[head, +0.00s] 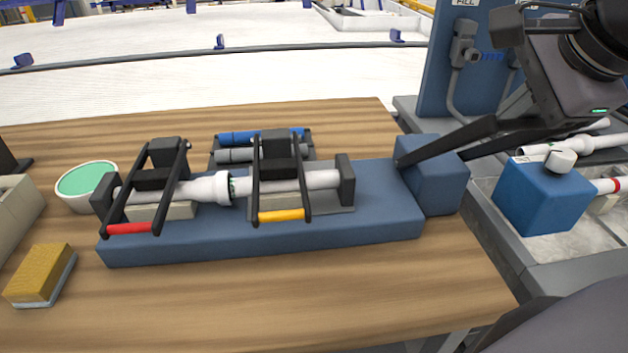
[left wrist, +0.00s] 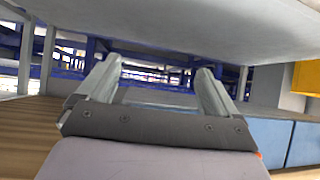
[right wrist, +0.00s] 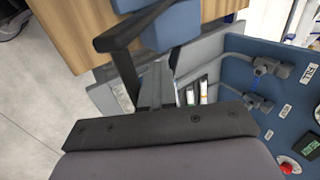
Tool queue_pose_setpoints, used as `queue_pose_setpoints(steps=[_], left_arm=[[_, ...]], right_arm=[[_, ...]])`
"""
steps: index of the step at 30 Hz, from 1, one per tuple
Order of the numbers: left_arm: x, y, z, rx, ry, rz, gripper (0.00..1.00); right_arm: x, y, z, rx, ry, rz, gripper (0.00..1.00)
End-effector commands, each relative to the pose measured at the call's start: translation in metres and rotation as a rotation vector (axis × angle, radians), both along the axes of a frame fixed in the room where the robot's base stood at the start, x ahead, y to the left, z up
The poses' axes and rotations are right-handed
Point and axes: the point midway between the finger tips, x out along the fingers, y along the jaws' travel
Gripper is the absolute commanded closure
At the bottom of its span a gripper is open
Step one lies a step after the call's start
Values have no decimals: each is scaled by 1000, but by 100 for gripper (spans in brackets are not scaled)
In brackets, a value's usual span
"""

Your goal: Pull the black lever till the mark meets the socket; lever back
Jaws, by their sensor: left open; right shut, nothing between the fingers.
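The black lever (head: 445,142) slants up and right from the blue block (head: 432,180) at the right end of the blue bench fixture. My right gripper (head: 508,115) is shut with nothing held, by the lever's upper end; I cannot tell whether it touches. The lever (right wrist: 135,25) also crosses the right wrist view. On the fixture, a white socket pipe (head: 195,189) lies left and a white pipe (head: 325,180) lies right, meeting at the socket mouth (head: 222,188). A thin dark green mark shows beside the mouth; any gap is too small to read. My left gripper (left wrist: 153,80) is open and empty.
Clamps with a red handle (head: 130,228) and a yellow handle (head: 281,215) span the pipes. A green-topped bowl (head: 86,181) and a sponge (head: 41,272) lie left on the wooden table (head: 250,305). A blue box (head: 543,195) stands right. The table front is clear.

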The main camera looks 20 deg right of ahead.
Motion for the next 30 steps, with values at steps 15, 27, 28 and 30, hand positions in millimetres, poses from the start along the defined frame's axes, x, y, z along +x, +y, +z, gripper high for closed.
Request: queue_pose_setpoints(steps=[15, 27, 28, 30], left_arm=[[0, 0, -6, 0, 0, 0, 7], [0, 0, -6, 0, 0, 0, 7], [0, 0, -6, 0, 0, 0, 7], [0, 0, -7, 0, 0, 0, 7]], right_arm=[[-5, 2, -7, 0, 4, 0, 100], [-6, 2, -7, 0, 3, 0, 100], [-6, 2, -7, 0, 3, 0, 100], [-6, 2, -7, 0, 3, 0, 100]])
